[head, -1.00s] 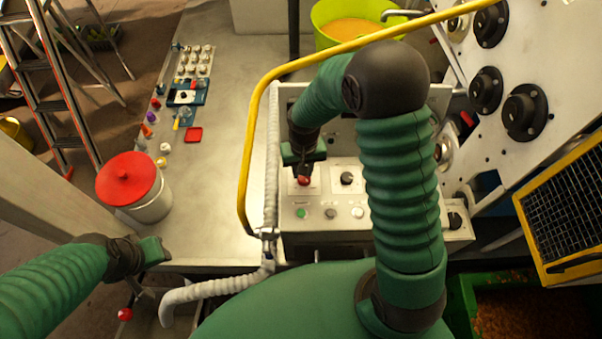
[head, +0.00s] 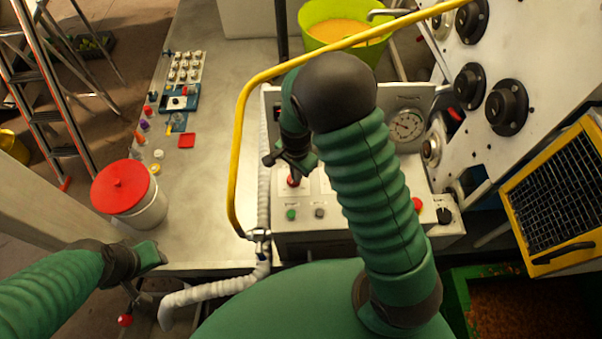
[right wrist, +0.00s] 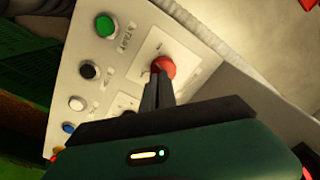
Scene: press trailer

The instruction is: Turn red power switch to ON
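The red power switch (head: 293,181) is a red knob on the white control panel (head: 340,215). It also shows in the right wrist view (right wrist: 164,66), on a pale square plate. My right gripper (head: 294,172) points down at it from above. In the right wrist view its dark fingers (right wrist: 158,82) are close together, with their tips at the knob's near edge and hiding part of it. I cannot tell whether they grip it. The switch's position marks are not readable. My left gripper (head: 152,256) is empty at the lower left, its finger opening unclear.
A green button (right wrist: 106,26) and a black knob (right wrist: 89,70) sit beside the switch. A yellow rail (head: 240,150) arches around the panel. A red-lidded bucket (head: 120,187) stands on the bench at left. A gauge wall (head: 540,50) rises at right.

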